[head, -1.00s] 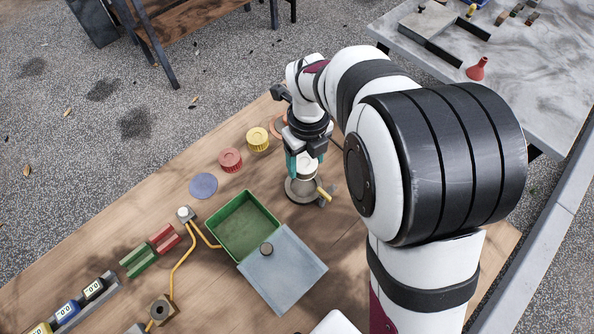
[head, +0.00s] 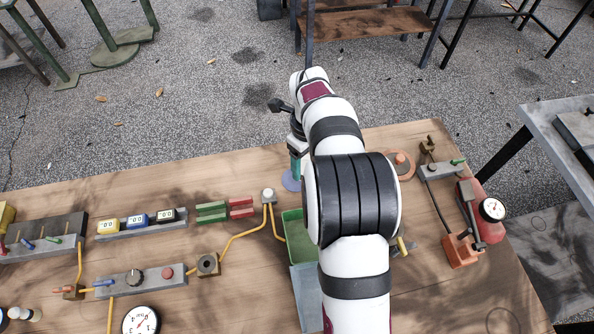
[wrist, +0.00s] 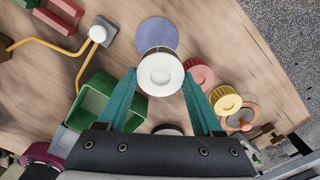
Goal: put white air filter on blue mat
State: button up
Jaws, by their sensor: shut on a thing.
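The white air filter (wrist: 160,73) is a round white piece, held between the two teal fingertips in the wrist view. My gripper (wrist: 160,88) is shut on it. The blue mat (wrist: 157,33) is a flat round disc on the wooden table, just beyond the filter in that view; the filter overlaps its near edge there. In the head view my gripper (head: 296,167) is over the mat's area, and the mat (head: 288,181) shows only in part beside the fingers. The filter is hidden in the head view, and its height above the table is hard to tell.
A red cap (wrist: 199,74) and a yellow cap (wrist: 226,100) stand right of the filter. A green box (wrist: 97,98) is at the left, near my left finger. A button box with yellow hose (head: 268,196) stands left of my arm. The blue mat's top looks bare.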

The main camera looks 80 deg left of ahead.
jog(key=shift+s+a+f, duration=0.65)
jog(key=shift+s+f, duration=0.15)
jog(key=shift+s, duration=0.15)
jog(key=shift+f, duration=1.95)
jog(key=o, duration=1.3)
jog(key=shift+f, duration=0.1)
jog(key=shift+o, duration=0.2)
